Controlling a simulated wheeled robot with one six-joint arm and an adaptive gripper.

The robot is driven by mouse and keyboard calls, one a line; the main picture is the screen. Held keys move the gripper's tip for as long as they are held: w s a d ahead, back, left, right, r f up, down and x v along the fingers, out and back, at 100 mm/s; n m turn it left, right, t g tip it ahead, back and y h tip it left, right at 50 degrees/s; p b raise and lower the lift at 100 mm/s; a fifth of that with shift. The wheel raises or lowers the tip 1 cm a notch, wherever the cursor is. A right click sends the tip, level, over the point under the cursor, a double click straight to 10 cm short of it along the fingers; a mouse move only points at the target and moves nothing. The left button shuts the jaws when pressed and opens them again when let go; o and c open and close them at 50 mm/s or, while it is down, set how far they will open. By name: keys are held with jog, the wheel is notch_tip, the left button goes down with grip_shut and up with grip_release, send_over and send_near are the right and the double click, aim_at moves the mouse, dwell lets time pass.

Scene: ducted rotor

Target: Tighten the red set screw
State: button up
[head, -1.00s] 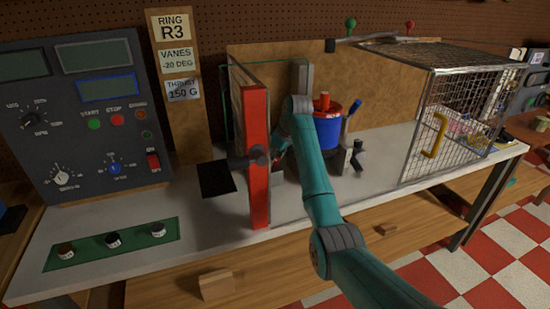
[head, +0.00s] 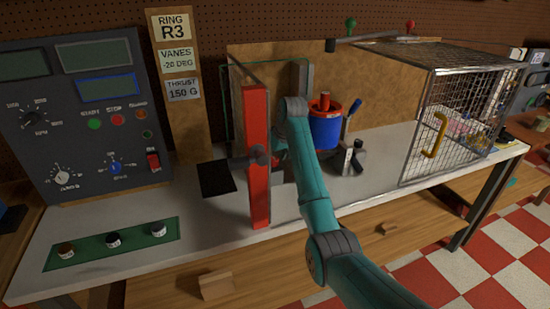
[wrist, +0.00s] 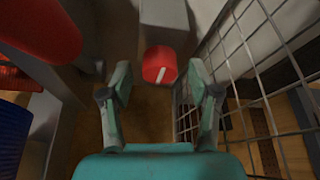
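The red set screw (wrist: 160,65), a short red cylinder with a pale slot across its face, shows in the wrist view just beyond my fingertips and roughly centred between them. My gripper (wrist: 159,82) is open, one finger on each side, with visible gaps to the screw. Whether the fingertips reach its depth is unclear. In the head view my own arm hides the gripper, and I cannot make out the set screw there. A blue and red rotor housing (head: 326,128) stands on the bench just right of my arm.
A red upright frame (head: 257,155) stands left of my arm. A wire mesh (wrist: 255,70) runs close along the right finger in the wrist view. A wire cage (head: 458,125) with a yellow handle is on the bench's right. A control panel (head: 80,110) stands left.

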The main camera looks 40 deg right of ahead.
jog(key=v, duration=0.7)
jog(key=shift+r, duration=0.2)
jog(key=shift+s, duration=0.15)
